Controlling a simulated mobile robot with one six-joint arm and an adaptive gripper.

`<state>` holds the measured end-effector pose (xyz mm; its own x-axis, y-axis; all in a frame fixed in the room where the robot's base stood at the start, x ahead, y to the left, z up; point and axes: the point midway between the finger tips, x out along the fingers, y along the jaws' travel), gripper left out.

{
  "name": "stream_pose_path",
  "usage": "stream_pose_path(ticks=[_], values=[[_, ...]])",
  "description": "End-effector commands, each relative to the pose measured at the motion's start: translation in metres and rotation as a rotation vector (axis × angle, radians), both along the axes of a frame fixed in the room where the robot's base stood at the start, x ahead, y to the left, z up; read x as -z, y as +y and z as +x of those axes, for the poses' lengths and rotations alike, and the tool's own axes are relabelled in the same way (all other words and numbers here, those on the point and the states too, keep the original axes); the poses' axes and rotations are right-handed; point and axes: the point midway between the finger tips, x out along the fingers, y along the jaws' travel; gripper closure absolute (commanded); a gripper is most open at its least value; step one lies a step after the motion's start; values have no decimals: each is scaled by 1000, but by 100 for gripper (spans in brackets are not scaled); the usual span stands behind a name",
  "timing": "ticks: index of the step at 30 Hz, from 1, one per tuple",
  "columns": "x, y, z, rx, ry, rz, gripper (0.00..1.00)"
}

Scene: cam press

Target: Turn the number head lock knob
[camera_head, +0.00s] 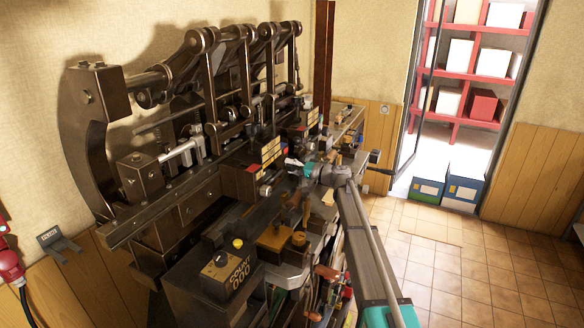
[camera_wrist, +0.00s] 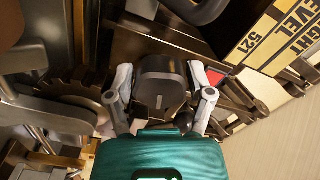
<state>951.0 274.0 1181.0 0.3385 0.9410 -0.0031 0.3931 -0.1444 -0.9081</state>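A dark, rounded knob-like block (camera_wrist: 161,82) with a small pale mark on its face sits between my gripper's fingers in the wrist view. I cannot be sure it is the number head lock knob. My gripper (camera_wrist: 161,78) has a pale finger on each side of the block, close to it. Whether the fingers touch it or leave a thin gap is unclear. In the head view, my gripper (camera_head: 293,164) reaches in from the right at the middle of the machine. The block is too small or hidden to make out there.
The large dark press (camera_head: 185,160) fills the left and middle, with levers and linkages above. A yellow label plate (camera_wrist: 280,40) lies right of the fingers, and a toothed wheel (camera_wrist: 75,90) lies to their left. A counter box (camera_head: 228,273) stands at the front. Tiled floor (camera_head: 450,275) is open at right.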

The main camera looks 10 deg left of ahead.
Motion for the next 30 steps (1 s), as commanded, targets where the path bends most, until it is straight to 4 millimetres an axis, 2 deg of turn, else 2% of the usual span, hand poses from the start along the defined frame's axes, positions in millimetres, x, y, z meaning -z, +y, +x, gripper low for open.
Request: stream_pose_path(ticks=[1, 3, 20, 25, 30], values=[[0, 0, 0, 1, 1, 1, 14], [0, 0, 1, 2, 1, 1, 4], [-1, -5, -1, 4, 1, 3, 4], [-1, -19, -6, 5, 1, 3, 4], [-1, -41, -14, 5, 1, 3, 4]])
